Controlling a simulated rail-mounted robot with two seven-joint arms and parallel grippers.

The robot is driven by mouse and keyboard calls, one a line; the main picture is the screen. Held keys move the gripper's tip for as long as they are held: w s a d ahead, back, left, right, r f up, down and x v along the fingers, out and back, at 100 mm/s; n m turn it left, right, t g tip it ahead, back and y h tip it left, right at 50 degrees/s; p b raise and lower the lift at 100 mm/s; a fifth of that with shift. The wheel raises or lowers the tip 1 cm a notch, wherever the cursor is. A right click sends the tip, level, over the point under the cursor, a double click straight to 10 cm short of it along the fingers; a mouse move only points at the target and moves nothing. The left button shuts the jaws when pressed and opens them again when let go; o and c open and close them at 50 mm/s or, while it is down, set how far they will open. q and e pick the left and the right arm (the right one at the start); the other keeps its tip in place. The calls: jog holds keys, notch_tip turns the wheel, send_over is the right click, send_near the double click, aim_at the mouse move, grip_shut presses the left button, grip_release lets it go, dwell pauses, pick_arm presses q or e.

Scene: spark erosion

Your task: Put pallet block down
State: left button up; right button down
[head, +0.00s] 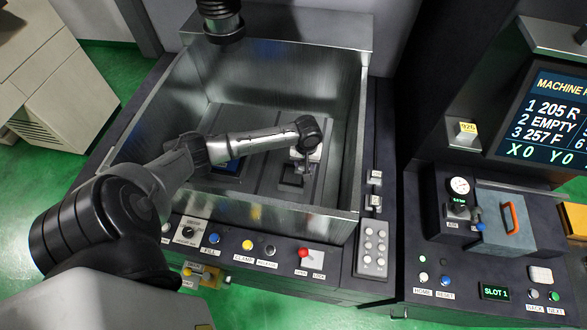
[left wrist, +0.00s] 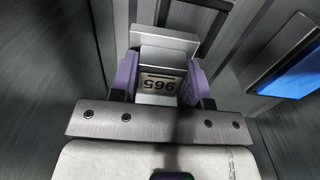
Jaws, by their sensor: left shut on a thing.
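The pallet block (left wrist: 160,84) is silver with a plate marked 965. In the left wrist view it sits between the two purple fingers of my left gripper (left wrist: 160,76), which is shut on it. In the head view my left gripper (head: 301,168) reaches down inside the open metal tank (head: 258,203), over the dark fixture (head: 290,178) on the tank floor, right of centre. The block is mostly hidden there by the wrist and fingers. I cannot tell whether its underside touches the fixture. My right gripper is not in view.
A blue-topped item (head: 229,165) lies on the tank floor left of the gripper; it also shows in the wrist view (left wrist: 292,74). The tank walls stand close around my arm. A dark tool head (head: 221,22) hangs above the back wall. A control panel (head: 238,262) runs along the front.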

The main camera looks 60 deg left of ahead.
aim_at(293, 176)
pick_arm(q)
jog(key=s+a+f, duration=0.2)
jog(key=s, duration=0.1)
jog(key=shift+s+a+f+p, duration=0.15)
jog(key=shift+a+f+p, duration=0.1)
jog(key=shift+a+p, duration=0.1)
jog(key=shift+d+f, duration=0.1)
jog(key=shift+f, duration=1.95)
jog(key=shift+f, duration=0.1)
jog(key=o, duration=1.2)
notch_tip(293, 176, up, 12)
jog(key=shift+r, duration=0.1)
